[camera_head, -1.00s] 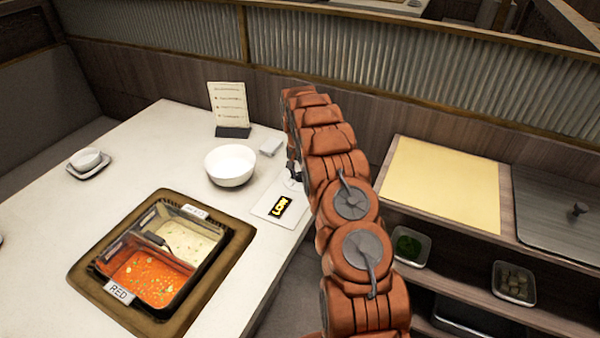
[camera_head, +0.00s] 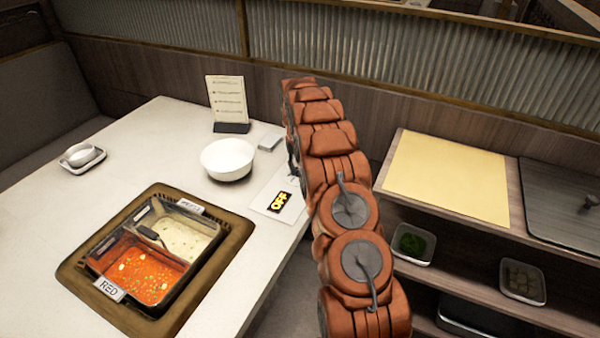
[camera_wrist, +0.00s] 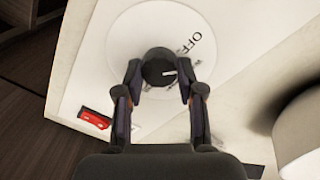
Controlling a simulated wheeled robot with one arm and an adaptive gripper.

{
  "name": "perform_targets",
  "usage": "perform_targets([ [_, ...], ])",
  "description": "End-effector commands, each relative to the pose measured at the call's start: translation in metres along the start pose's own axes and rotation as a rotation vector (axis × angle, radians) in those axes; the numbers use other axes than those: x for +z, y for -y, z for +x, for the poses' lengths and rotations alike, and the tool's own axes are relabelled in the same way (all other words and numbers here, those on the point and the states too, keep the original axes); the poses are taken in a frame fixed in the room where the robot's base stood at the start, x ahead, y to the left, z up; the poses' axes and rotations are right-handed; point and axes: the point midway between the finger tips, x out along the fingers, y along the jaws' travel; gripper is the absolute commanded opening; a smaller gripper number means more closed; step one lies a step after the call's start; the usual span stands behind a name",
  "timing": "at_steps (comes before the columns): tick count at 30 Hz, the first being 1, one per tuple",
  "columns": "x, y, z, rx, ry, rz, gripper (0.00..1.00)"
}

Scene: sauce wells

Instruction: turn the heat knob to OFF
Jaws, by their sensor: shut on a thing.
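The heat knob (camera_wrist: 159,68) is a dark round knob with a white pointer line, on a white dial with printed marks. OFF is printed at the dial's upper right in the wrist view. The pointer line is short and its exact alignment is hard to tell. My gripper (camera_wrist: 160,85) has one finger on each side of the knob and is shut on it. In the head view my arm hides most of the knob and gripper.
A split pot (camera_head: 150,255) with red and pale broth sits in the table left of the plate. A white bowl (camera_head: 228,160), a small box (camera_head: 270,141) and a menu card (camera_head: 227,100) stand nearby. A shelf unit (camera_head: 448,178) is at the right.

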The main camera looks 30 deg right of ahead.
Motion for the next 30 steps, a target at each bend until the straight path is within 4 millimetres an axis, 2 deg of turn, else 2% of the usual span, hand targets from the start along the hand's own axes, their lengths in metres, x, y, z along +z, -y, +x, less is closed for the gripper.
perform_targets([
  [6,0.0003,0.0017,0.0025,-0.002,-0.010,-0.180,0.03],
  [15,0.0005,0.0022,0.0005,-0.001,-0.020,-0.358,0.03],
  [30,0.0007,0.0020,-0.0006,-0.001,-0.024,-0.438,0.03],
])
